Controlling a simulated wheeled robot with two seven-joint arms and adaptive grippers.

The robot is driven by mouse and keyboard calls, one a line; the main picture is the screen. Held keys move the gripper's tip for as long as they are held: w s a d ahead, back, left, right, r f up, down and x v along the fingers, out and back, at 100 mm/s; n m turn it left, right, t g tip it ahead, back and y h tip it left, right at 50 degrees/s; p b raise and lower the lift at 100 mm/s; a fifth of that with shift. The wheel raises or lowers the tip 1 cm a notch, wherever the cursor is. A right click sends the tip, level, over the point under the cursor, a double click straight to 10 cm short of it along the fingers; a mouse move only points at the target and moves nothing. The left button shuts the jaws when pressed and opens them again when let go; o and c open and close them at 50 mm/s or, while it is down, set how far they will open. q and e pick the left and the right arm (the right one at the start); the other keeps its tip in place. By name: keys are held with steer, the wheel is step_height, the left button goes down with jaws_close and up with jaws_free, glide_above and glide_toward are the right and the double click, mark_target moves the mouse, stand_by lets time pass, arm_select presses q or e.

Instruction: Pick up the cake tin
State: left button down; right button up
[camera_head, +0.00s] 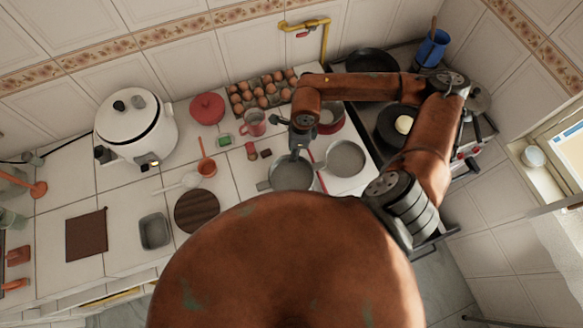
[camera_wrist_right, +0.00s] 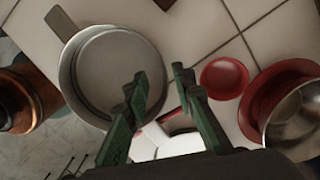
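A bright rounded piece (camera_wrist_right: 180,145) at the bottom of the right wrist view may be the same tin, largely hidden by my gripper. My right gripper (camera_head: 297,147) is above the counter, left of the tin and just behind a grey pan (camera_head: 291,175). In the right wrist view its green fingers (camera_wrist_right: 159,72) are apart with nothing between them. The pan (camera_wrist_right: 112,75) has a handle. My left gripper is out of view.
A red pot (camera_head: 333,118) stands behind the tin, near the stove. A red mug (camera_head: 254,123) and egg tray (camera_head: 262,92) are behind my gripper. A round brown board (camera_head: 197,211) and grey rectangular tin (camera_head: 155,231) lie to the left. A small red disc (camera_wrist_right: 225,78) is near the fingers.

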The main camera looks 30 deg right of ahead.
mark_target(291, 177)
steer(key=shift+w+a+f, duration=0.15)
steer(key=shift+f, duration=1.6)
steer(key=shift+c, duration=0.7)
jaws_close()
